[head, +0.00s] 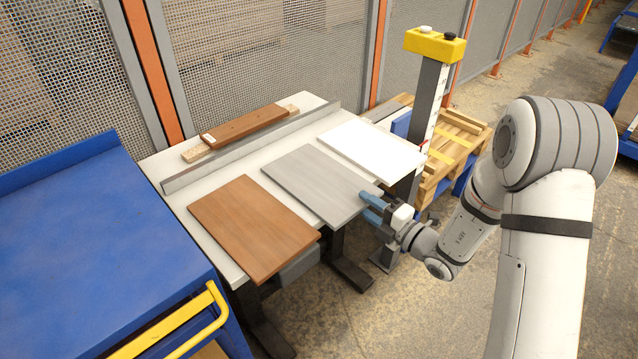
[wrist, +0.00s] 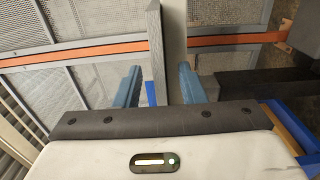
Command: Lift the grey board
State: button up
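The grey board (head: 318,182) lies flat on the light table, between a brown board and a white board, its front end past the table's front edge. My gripper (head: 371,207) is at the board's front right corner. In the wrist view, the grey board (wrist: 156,45) shows edge-on as a grey strip between the two blue fingers of my gripper (wrist: 160,85). The fingers are open, with a visible gap on each side of the strip. How deep the board reaches between them is hard to tell.
The brown board (head: 253,225) lies to the left and the white board (head: 371,147) to the right, both close. A metal rail (head: 255,146) runs behind the boards on the table (head: 180,200). A post with a yellow top (head: 434,46) stands right. A blue cart (head: 90,230) is left.

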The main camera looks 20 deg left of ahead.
jog(key=shift+x, duration=1.05)
grip_shut()
